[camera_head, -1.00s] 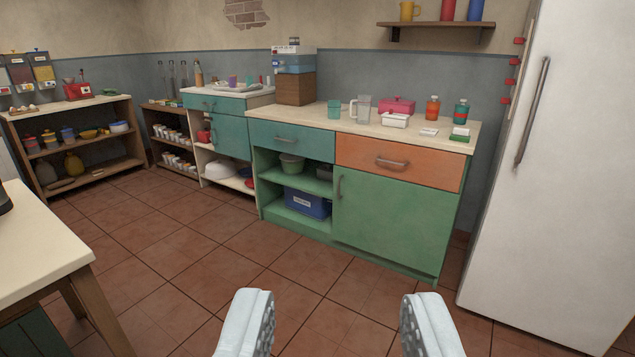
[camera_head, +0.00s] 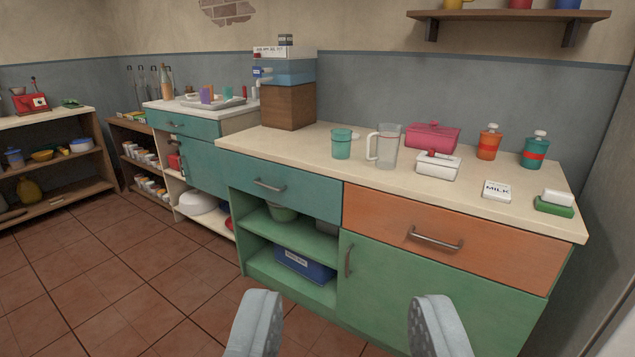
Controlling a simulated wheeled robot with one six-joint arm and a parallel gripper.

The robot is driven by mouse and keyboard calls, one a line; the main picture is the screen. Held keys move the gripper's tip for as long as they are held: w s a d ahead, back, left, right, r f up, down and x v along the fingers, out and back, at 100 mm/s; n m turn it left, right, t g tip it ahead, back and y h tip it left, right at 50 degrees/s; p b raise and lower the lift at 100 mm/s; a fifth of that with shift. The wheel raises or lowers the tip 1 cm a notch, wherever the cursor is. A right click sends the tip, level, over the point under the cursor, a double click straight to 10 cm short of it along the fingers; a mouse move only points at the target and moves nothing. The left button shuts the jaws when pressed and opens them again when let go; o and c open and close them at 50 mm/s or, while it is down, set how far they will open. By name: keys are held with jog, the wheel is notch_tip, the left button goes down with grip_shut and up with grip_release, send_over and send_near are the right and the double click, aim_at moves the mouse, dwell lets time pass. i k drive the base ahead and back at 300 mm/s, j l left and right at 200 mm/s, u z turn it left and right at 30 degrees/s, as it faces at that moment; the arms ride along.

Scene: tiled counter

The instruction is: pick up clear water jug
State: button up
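The clear water jug (camera_head: 387,147) stands upright on the cream counter top (camera_head: 330,159), its handle on the left side. A teal cup (camera_head: 341,144) stands just left of it, and a white box with a red knob (camera_head: 438,165) is to its right. My gripper (camera_head: 345,325) is open and empty at the bottom of the view, its two grey fingers wide apart. It is in front of the counter, apart from the jug.
A wooden block with a blue container (camera_head: 289,90) stands left. Tiled floor (camera_head: 150,270) is clear.

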aim_at(388, 135)
jog(key=i+l+u, duration=0.1)
jog(key=i+u, duration=0.15)
jog(key=i, duration=0.3)
jog(key=i+l+u, duration=0.25)
jog(key=i, duration=0.25)
jog(key=i+j, duration=0.05)
jog(key=j, duration=0.05)
